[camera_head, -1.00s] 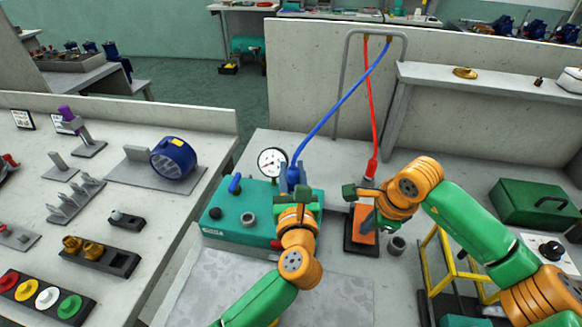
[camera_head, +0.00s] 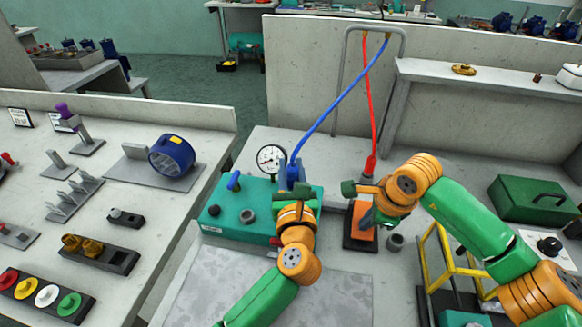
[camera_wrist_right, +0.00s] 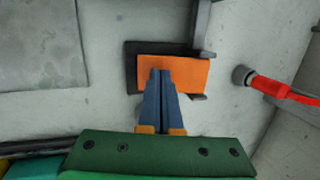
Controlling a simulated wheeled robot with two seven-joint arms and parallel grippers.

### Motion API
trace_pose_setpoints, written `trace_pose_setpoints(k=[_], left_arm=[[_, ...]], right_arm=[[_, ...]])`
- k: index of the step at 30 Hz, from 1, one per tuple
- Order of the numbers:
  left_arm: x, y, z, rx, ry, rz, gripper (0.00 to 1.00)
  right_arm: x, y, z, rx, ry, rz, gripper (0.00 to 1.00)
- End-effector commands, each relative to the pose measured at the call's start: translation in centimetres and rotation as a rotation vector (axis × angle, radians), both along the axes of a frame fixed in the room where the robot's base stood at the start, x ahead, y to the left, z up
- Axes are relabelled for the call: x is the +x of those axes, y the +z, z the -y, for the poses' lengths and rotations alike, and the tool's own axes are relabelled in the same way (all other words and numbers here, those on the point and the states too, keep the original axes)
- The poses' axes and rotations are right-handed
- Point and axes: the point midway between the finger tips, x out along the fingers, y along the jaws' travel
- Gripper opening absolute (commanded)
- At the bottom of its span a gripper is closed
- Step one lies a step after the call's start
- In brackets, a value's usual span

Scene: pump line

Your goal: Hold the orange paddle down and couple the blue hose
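The orange paddle (camera_head: 359,232) sits on a dark base on the bench; it also shows in the right wrist view (camera_wrist_right: 190,75). My right gripper (camera_wrist_right: 161,72) is above it with its two blue fingers together, tips over the paddle and seemingly touching it; nothing shows between them. The blue hose (camera_head: 338,105) runs from a grey hanger down to its end at the teal unit (camera_head: 235,213). My left gripper (camera_head: 293,178) is at that hose end and appears closed around it; its fingertips and the port beneath are mostly hidden.
A red hose (camera_head: 371,110) hangs to the right of the blue one, its end near the bench. A pressure gauge (camera_head: 271,159) stands behind the teal unit. A small grey cup (camera_head: 395,242) and a yellow frame (camera_head: 437,250) are close to my right arm.

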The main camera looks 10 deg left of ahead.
Motion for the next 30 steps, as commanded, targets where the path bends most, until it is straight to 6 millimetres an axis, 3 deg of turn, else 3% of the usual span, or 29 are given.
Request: trace_pose_setpoints(k=[30], left_arm=[[0.0,-1.4,0.0,0.0,0.0,0.0,0.0]], right_arm=[[0.0,-0.1,0.0,-0.002,0.0,-0.002,0.0]])
